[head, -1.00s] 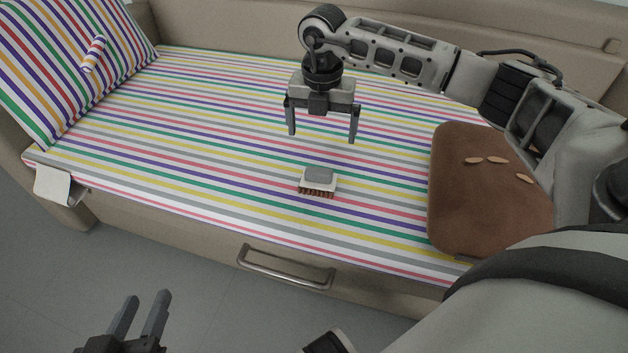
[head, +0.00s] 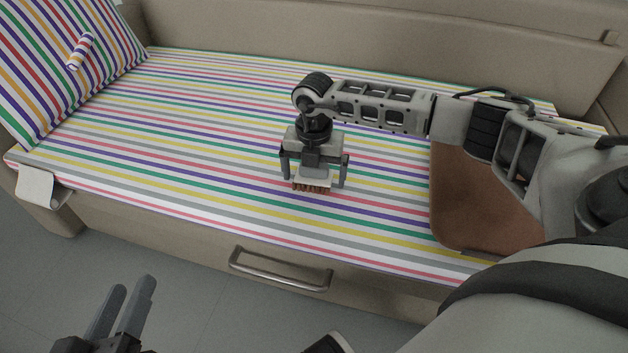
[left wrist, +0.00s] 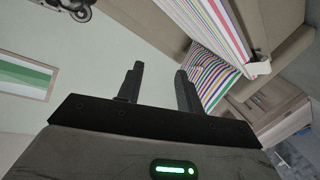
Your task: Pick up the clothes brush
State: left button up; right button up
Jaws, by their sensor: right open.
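The clothes brush (head: 312,187) lies on the striped bed cover (head: 217,200) in the head view. Its front edge with brown bristles shows, and my gripper hides most of its grey top. My right gripper (head: 313,177) points down at the brush, open, with one finger on either side of it. I cannot tell whether the fingers touch the brush. My left gripper (head: 124,299) is at the lower left of the head view, over the floor, with its two fingers apart and nothing between them. Its fingers also show in the left wrist view (left wrist: 157,88).
A brown pad (head: 470,215) lies on the bed at the right, partly behind my right arm. A striped pillow (head: 65,70) leans at the left end. A metal handle (head: 280,272) is on the bed's front. The bed between pillow and brush is clear.

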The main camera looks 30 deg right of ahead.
jog(key=c, duration=1.1)
